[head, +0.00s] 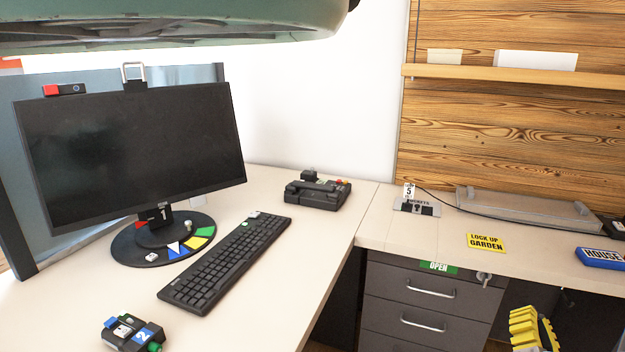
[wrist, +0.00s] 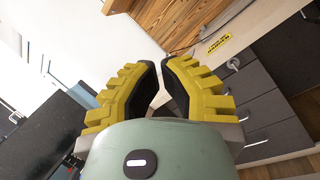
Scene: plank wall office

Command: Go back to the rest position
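My gripper (wrist: 158,64) has two yellow, ribbed fingers with black inner pads. In the wrist view the fingers slant toward each other, with a narrow gap between their tips. I see nothing held between them. In the head view one yellow finger (head: 532,328) shows at the lower right edge, in front of the drawer unit and below the desk top's level in the picture. The rest of the gripper is cut off there.
The desk holds a monitor (head: 130,150), keyboard (head: 225,262), black phone-like device (head: 318,190) and small gadget (head: 133,333). On the right are a yellow sign (head: 486,243), blue HOUSE block (head: 602,258) and grey drawers (head: 425,310). A shelf (head: 520,76) juts from the plank wall.

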